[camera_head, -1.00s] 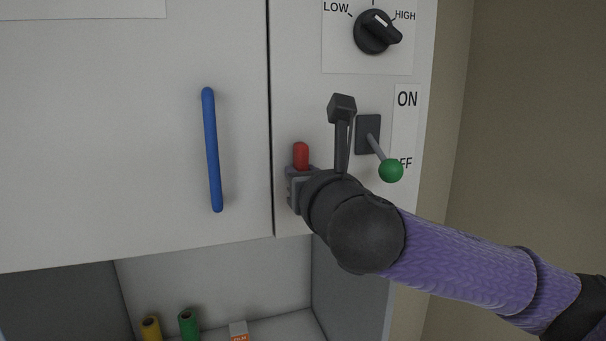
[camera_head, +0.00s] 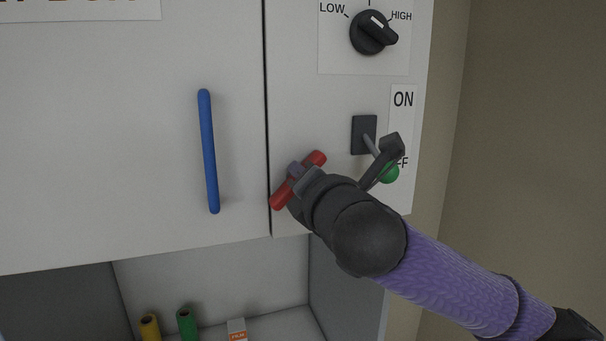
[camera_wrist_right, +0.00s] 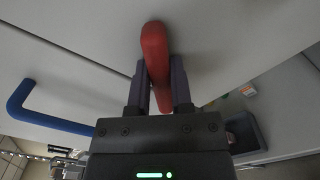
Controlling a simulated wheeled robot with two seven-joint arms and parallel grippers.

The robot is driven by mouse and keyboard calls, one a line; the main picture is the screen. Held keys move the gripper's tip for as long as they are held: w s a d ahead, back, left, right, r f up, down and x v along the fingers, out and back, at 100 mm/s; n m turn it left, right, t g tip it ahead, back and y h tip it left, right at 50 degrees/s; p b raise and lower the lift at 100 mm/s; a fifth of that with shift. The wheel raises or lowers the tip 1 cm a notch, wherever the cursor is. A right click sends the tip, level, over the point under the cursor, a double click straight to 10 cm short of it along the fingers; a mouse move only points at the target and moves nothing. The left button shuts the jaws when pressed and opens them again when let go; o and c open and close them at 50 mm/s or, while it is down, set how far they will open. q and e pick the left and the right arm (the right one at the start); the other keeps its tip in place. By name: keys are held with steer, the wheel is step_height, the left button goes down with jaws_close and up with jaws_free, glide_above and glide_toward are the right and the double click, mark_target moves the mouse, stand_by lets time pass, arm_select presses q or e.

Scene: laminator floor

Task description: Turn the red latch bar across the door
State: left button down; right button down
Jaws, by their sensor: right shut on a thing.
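The red latch bar (camera_head: 314,159) sits on the panel just right of the door seam. It lies diagonally, its upper end to the right and its lower end to the left by the seam. My right gripper (camera_head: 296,181) is shut on the bar near its middle. In the right wrist view the red bar (camera_wrist_right: 155,45) passes between the two fingers of my right gripper (camera_wrist_right: 160,85). The cabinet door (camera_head: 110,120) with a blue handle (camera_head: 209,150) is left of the seam and looks shut. My left gripper is not in view.
A black dial (camera_head: 373,33) is above. Below is an open bay with a yellow roll (camera_head: 150,328), a green roll (camera_head: 187,324) and a small box (camera_head: 237,330).

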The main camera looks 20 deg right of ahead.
steer(key=m, duration=0.4)
steer(key=shift+d+f+m, duration=0.1)
steer(key=shift+f+m, duration=0.05)
steer(key=shift+m, duration=0.15)
steer(key=shift+f+m+p, duration=0.2)
steer(key=shift+m+p, duration=0.1)
steer(key=shift+m, duration=1.7)
steer(key=c, duration=0.5)
jaws_free()
